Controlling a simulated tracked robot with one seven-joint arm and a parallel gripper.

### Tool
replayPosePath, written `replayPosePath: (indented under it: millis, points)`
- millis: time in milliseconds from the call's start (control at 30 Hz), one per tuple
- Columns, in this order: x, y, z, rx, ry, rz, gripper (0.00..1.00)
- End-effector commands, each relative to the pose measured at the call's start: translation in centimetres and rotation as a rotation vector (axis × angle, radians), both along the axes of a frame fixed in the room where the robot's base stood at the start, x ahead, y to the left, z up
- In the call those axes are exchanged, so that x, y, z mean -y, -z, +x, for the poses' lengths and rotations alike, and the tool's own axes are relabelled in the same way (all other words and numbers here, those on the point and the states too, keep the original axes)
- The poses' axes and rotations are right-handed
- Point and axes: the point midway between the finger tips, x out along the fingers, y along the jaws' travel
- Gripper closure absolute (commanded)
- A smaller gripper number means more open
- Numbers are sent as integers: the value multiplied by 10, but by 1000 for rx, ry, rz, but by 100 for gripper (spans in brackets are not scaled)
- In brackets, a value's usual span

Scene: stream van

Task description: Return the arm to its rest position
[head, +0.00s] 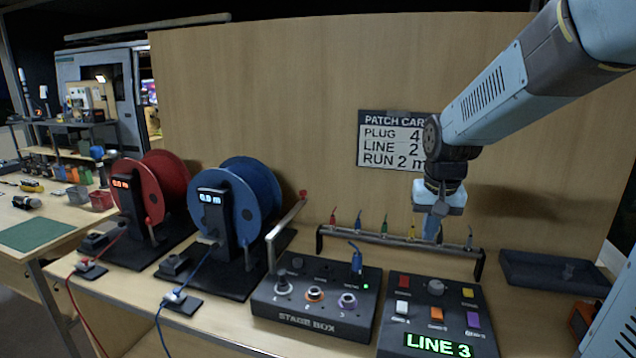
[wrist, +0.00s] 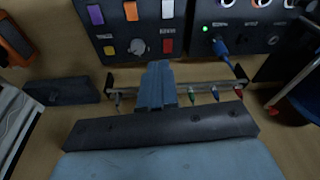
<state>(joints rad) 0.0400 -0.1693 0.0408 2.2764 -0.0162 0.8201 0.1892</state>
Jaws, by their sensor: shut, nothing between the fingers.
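My arm reaches in from the upper right of the head view, with its light-blue links bent down at a dark joint. My gripper (head: 432,232) hangs pointing down over the right part of the plug rack (head: 375,240), in front of the wooden back panel. In the wrist view my gripper (wrist: 158,85) shows its blue fingers together and empty. Whether the fingers touch the rack cannot be told.
The stage box (head: 315,308) has a blue plug in it. The control box (head: 440,320) reads "LINE 3". Red (head: 165,185) and blue (head: 250,195) cable reels stand left. A dark tray (head: 555,272) lies right. A patch card (head: 392,140) hangs behind.

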Motion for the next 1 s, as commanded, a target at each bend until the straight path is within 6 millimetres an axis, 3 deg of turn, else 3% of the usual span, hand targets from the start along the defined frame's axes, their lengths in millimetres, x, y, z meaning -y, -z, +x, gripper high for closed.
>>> replayPosePath:
  millis: [300, 600, 800, 1000]
  points:
    - [-1, -43, -69, 113, -69, -17, 100]
    - [-1, -64, -133, 212, -130, -33, 100]
    - [-2, -68, -163, 260, -161, -41, 100]
    - [-2, -68, -173, 275, -173, -44, 100]
